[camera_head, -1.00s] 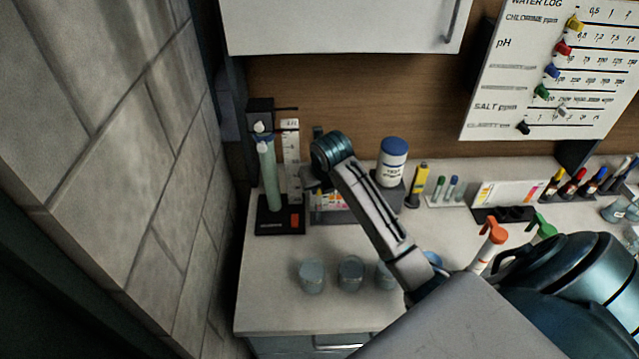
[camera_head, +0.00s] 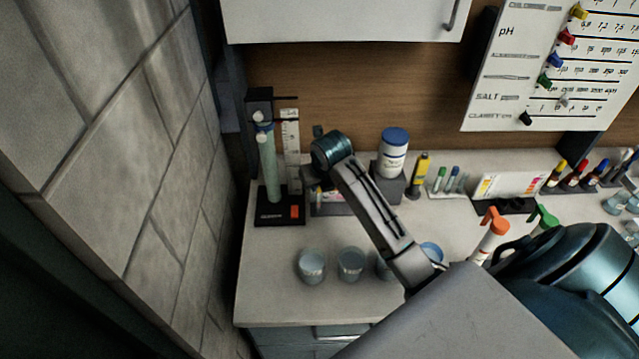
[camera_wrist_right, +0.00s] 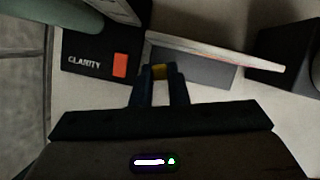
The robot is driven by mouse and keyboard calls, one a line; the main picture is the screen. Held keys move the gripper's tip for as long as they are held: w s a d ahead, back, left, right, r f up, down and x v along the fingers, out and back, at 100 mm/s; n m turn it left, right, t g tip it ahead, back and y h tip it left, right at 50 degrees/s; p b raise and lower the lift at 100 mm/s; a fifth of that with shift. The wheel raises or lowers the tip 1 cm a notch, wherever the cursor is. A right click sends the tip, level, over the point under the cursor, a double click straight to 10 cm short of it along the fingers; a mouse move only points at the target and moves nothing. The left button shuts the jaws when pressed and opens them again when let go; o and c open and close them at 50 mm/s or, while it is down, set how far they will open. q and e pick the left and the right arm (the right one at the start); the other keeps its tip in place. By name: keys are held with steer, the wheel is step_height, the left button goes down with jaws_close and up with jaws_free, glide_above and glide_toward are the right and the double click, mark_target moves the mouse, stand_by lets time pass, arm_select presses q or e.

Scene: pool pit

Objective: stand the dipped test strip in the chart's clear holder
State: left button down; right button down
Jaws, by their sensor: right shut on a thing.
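My right gripper (camera_head: 314,184) is at the back left of the counter, close to the small colour chart (camera_head: 331,209), which my wrist partly covers in the head view. The chart's board (camera_wrist_right: 215,52) shows nearly edge-on just beyond and right of the fingertips, over a grey base (camera_wrist_right: 205,72). I cannot make out the clear holder, or whether the strip touches it. My left gripper is not in view.
The black clarity stand (camera_head: 278,213) with a tall pale tube (camera_head: 270,170) is close left of the gripper. A blue-capped bottle (camera_head: 394,156) stands to the right. Cups (camera_head: 311,266) line the front; bare counter lies between them and the stand.

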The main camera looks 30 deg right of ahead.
steer(key=shift+f, duration=0.5)
stand_by(0.4)
steer(key=c, duration=1.3)
jaws_free()
steer(key=shift+c, duration=0.2)
step_height(320, 180, up, 2)
steer(key=shift+r+p, duration=0.25)
steer(key=shift+p, duration=0.9)
steer(key=shift+r, duration=2.25)
